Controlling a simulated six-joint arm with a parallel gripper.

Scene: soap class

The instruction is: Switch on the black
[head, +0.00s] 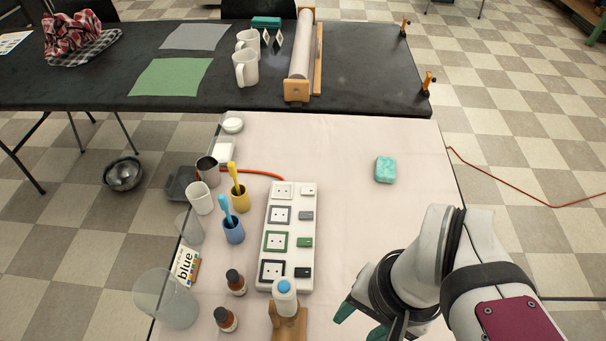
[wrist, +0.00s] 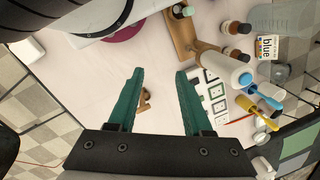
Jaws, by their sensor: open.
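A white power strip (head: 267,231) lies on the pale table, with a column of sockets framed in white, grey, green and black. Beside each socket is a switch in a matching colour. The black switch (head: 303,272) is at the near end, right of the black-framed socket (head: 271,271); I cannot tell its position. My gripper (head: 362,322) is open and empty, right of and nearer than the strip's near end, apart from it. In the wrist view, the open fingers (wrist: 160,73) point over the table, and the strip (wrist: 208,100) lies to their right, partly hidden.
A white bottle with a blue top (head: 285,297) stands on a wooden stand (head: 289,325) just before the strip's near end. Brown bottles (head: 236,282), cups and toothbrushes crowd its left. A teal soap (head: 385,169) lies far right. The table between soap and strip is clear.

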